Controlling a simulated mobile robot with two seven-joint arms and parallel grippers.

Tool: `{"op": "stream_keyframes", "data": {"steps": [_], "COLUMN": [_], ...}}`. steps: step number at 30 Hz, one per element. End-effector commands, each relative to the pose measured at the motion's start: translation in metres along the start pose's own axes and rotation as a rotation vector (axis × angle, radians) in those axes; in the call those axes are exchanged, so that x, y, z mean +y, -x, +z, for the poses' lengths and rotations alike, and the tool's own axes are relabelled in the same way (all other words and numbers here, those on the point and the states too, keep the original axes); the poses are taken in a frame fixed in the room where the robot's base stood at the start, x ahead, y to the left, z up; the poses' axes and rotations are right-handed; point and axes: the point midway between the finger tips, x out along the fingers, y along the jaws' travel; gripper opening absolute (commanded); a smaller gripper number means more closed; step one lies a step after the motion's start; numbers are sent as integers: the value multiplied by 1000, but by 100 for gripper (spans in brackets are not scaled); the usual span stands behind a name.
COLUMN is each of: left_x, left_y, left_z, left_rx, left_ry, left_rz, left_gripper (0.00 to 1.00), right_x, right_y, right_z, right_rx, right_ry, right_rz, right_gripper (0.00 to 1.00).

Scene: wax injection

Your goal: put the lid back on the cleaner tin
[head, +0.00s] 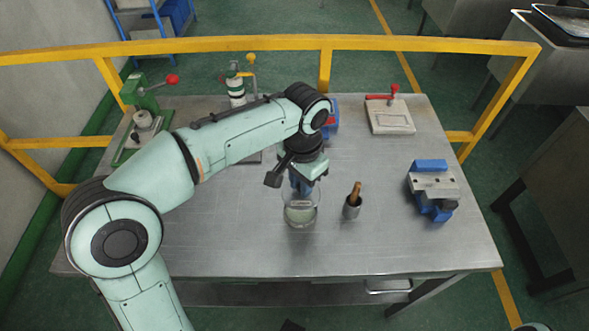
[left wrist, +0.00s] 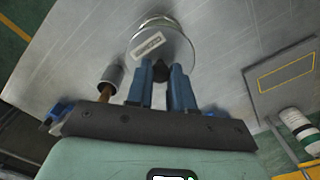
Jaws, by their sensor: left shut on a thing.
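My left gripper (head: 301,187) is over the cleaner tin (head: 300,215), a round, pale vessel near the front middle of the table. In the left wrist view, the blue fingers of my left gripper (left wrist: 160,75) are shut on the dark knob of the lid (left wrist: 165,50). The lid looks like a round, pale disc, with a white label showing in its area. The tin's rim (left wrist: 157,20) shows just beyond it. I cannot tell whether the lid touches the tin. The fingers partly hide the lid in the head view.
A small grey cup with a brown-handled tool (head: 352,205) stands close to the right of the tin. A blue and grey vise (head: 433,190) stands farther right. A green press (head: 143,125) and a red-handled plate (head: 390,115) are at the back. The front left tabletop is clear.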

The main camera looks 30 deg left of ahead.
Motion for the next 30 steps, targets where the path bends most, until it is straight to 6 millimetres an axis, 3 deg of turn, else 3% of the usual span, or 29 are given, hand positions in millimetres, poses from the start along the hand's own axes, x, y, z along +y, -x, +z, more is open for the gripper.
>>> {"op": "stream_keyframes", "data": {"steps": [15,21,30], "left_x": [-1,-1,-1], "left_y": [-44,-57,-61], "left_z": [0,0,0], "left_rx": [-1,-1,0], "left_ry": [1,1,1], "left_rz": [1,0,0], "left_gripper": [0,0,0], "right_x": [6,6,6], "right_y": [-33,-38,-38], "right_z": [-18,-22,-24], "right_rx": [47,59,64], "right_ry": [3,5,6], "right_rz": [-9,-13,-14], "right_gripper": [70,70,70]}}
